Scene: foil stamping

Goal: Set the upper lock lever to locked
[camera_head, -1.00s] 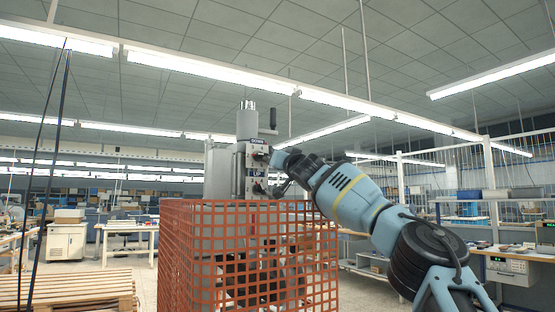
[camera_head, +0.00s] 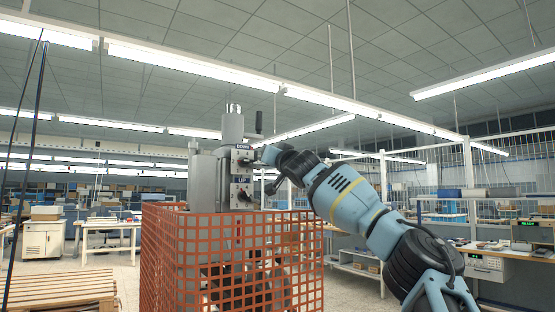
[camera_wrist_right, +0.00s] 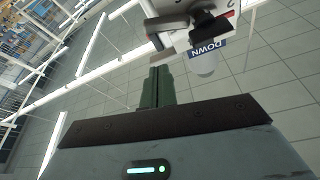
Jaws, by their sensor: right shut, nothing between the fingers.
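The upper lock lever (camera_head: 245,162) is a small dark handle on the upper panel of a grey machine; its locked or unlocked position is too small to tell. In the right wrist view a dark lever (camera_wrist_right: 166,23) stands out from a pale panel near a blue "DOWN" label (camera_wrist_right: 207,48). My right gripper (camera_head: 265,154) is just right of the upper panel. Its green fingers (camera_wrist_right: 157,84) are shut and empty, pointing toward the lever, with no clear contact. My left gripper is not in view.
A second panel with a dark lever (camera_head: 243,196) sits below the upper one. An orange mesh guard (camera_head: 200,260) surrounds the machine's lower part. A wooden pallet (camera_head: 60,290) lies at the left. A workbench (camera_head: 490,248) stands at the right.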

